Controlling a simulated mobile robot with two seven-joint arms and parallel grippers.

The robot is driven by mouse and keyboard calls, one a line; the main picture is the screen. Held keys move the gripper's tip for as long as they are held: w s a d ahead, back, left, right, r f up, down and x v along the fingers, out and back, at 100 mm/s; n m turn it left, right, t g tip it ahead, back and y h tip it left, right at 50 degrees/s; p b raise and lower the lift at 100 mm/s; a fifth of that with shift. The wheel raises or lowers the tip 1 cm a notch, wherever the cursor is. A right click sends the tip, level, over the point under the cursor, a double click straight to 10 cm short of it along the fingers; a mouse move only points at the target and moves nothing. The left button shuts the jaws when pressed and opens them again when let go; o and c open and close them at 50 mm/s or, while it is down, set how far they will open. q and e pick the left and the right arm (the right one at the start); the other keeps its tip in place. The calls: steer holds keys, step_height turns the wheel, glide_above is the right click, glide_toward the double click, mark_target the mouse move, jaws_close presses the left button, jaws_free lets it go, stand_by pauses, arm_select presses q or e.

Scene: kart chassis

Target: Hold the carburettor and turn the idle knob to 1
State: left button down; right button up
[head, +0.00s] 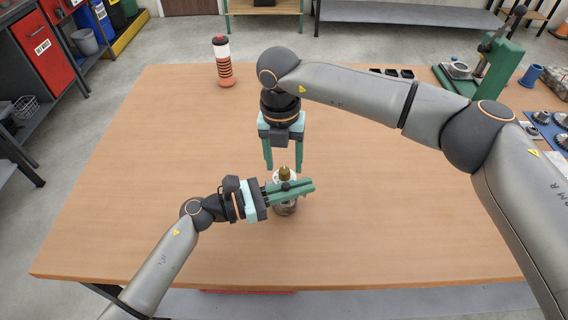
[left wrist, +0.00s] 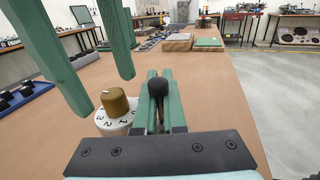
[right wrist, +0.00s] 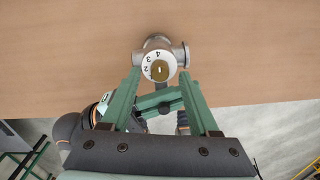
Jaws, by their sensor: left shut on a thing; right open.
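The carburettor (head: 286,208) is a grey metal body near the middle of the table. It has a white numbered dial (left wrist: 112,122) and a brass idle knob (head: 285,172) on top. My left gripper (head: 300,187) is shut on the carburettor from the left, with a black ball-ended part (left wrist: 158,86) between its fingers. My right gripper (head: 284,168) is open and points down, with its fingers above and around the knob, apart from it. In the right wrist view the knob (right wrist: 159,71) has a pale mark; 2, 3 and 4 are readable.
An orange-banded bottle (head: 222,62) stands at the table's back left. A green press (head: 490,58), a blue cup (head: 531,76) and several small parts stand at the back right. The wooden table (head: 130,160) is clear around the carburettor.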

steer(key=shift+f, duration=0.75)
steer(key=shift+c, duration=0.3)
jaws_close()
